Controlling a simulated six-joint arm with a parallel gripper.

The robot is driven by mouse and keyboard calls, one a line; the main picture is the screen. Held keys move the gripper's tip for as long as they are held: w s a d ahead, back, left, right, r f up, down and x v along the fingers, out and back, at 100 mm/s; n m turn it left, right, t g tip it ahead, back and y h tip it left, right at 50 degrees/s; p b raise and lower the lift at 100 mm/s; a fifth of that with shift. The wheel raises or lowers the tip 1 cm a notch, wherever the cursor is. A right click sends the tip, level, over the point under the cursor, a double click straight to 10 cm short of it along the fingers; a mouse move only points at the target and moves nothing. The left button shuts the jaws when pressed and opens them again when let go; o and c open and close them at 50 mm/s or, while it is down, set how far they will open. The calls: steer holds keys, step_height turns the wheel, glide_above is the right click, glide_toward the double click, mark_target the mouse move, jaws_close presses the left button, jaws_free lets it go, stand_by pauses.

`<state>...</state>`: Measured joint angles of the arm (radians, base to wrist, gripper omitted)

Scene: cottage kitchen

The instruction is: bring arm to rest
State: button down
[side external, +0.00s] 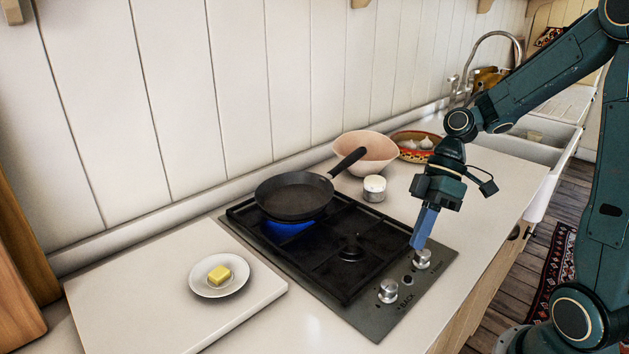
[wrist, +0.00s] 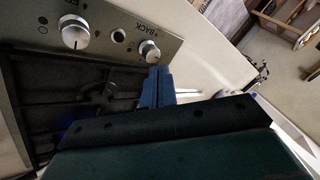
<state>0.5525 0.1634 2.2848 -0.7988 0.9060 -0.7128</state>
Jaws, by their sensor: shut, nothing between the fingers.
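My gripper (side external: 421,232) is shut and empty, with blue fingers pointing down at the front right of the gas hob. In the side view its tips are just above or beside a silver knob (side external: 422,258); I cannot tell if they touch. In the wrist view the closed fingers (wrist: 158,78) end close to a knob (wrist: 149,51). A second knob (side external: 388,291) sits nearer the BACK label. A black frying pan (side external: 294,196) stands on the rear left burner, where a blue flame (side external: 289,228) burns beneath it.
A white plate (side external: 206,290) with yellow butter (side external: 219,274) lies on a white board (side external: 130,290) at left. Behind the hob stand a pink bowl (side external: 366,158), a small white-topped pot (side external: 374,188) and a patterned bowl (side external: 407,155) with garlic. The counter right of the hob is clear.

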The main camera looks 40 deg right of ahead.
steer(key=s+a+r+m+t+h, duration=0.1)
steer(key=s+r+m+t+h, duration=0.5)
steer(key=s+r+m, duration=0.2)
steer(key=shift+s+r+m+h, duration=0.3)
steer(key=shift+s+r+h, duration=0.1)
steer(key=shift+r, duration=0.7)
stand_by(0.6)
